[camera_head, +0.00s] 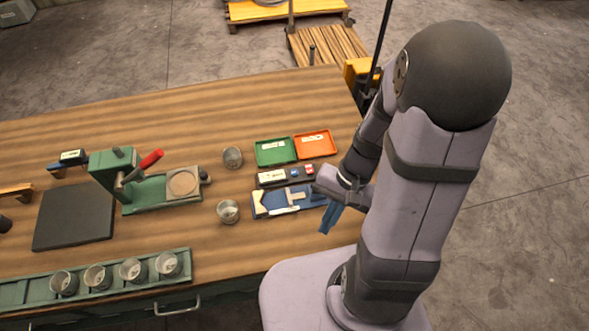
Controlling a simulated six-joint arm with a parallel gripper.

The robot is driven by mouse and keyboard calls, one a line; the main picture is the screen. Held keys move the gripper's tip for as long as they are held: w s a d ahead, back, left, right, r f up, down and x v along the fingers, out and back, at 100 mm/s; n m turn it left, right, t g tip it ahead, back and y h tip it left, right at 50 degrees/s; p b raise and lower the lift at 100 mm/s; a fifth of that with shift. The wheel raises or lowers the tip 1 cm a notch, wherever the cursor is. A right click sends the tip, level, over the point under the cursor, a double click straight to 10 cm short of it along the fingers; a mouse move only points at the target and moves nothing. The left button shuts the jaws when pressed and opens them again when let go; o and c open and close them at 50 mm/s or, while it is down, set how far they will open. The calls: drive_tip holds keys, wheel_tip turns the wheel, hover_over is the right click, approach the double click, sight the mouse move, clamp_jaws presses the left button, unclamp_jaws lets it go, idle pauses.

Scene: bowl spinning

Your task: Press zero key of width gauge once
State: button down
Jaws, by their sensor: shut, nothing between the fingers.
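A blue gauge fixture (274,207) with pale jaw pieces lies on the bench, left of my arm. Just behind it is a dark readout box (266,180) with a pale display, a blue key (294,173) and a red key (309,170). The key labels are too small to read, so I cannot tell which is zero. My gripper (325,229) is shut and empty, with its blue fingers pointing down at the right end of the gauge fixture. It appears apart from both keys. My wrist covers part of the fixture's right end.
A green tray (261,159) and an orange tray (331,151) lie behind the readout. Two metal cups (232,157) (228,211) stand to the left. A green press (150,208) with a red handle is farther left. A green rack (208,259) of cups lies in front.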

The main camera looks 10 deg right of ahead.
drive_tip(key=w+a+m+t+y, duration=0.3)
drive_tip(key=w+a+m+t, duration=0.15)
drive_tip(key=w+m, duration=0.3)
drive_tip(key=w+d+r+m+t, duration=0.2)
drive_tip(key=w+r+m+t, duration=0.1)
drive_tip(key=w, duration=1)
drive_tip(key=shift+d+m+t+h, duration=0.15)
drive_tip(key=shift+m+t+h, duration=0.15)
drive_tip(key=shift+m+t, duration=0.55)
drive_tip(key=shift+n, duration=0.3)
drive_tip(key=b, duration=0.6)
hover_over(294, 173)
drive_tip(key=d, duration=0.1)
drive_tip(key=f, duration=0.7)
drive_tip(key=shift+s+f, duration=0.1)
drive_tip(key=shift+s, duration=0.25)
drive_tip(key=shift+f+b, duration=0.75)
drive_tip(key=shift+f, duration=0.05)
